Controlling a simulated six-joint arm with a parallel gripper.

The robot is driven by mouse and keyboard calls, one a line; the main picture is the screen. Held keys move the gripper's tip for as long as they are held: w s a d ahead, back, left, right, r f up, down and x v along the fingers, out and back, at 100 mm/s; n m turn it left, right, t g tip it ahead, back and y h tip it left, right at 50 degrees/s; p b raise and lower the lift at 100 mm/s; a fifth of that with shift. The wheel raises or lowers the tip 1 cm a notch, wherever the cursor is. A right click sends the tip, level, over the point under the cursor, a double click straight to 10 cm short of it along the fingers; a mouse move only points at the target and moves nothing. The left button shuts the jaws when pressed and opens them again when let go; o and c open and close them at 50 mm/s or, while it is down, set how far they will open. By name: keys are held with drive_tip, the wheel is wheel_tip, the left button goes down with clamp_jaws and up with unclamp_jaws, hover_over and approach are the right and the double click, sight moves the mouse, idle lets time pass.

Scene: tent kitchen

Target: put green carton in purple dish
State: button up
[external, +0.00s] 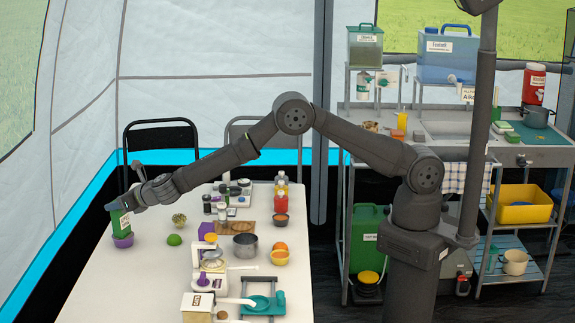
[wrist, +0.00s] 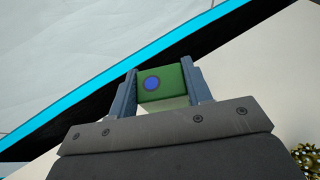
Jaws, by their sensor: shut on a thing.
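The green carton (external: 121,223) is upright at the far left end of the white table in the external view. My gripper (external: 117,204) is shut on its upper part. In the wrist view the green carton (wrist: 163,84), with a blue round cap, sits between the two fingers of my gripper (wrist: 162,88). The purple dish (external: 123,241) is directly under the carton in the external view. The carton's lower end is at or in the dish; I cannot tell whether it touches the bottom. The dish is hidden in the wrist view.
A green lime (external: 174,240) and a spiky yellowish ball (external: 179,219) lie right of the dish. The table's left edge is close to the dish. Bare table lies in front.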

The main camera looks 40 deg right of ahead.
drive_tip(key=o, duration=1.4)
drive_tip(key=shift+r, duration=0.35)
drive_tip(key=v, duration=1.2)
drive_tip(key=shift+r, duration=0.2)
drive_tip(key=shift+w, duration=0.1)
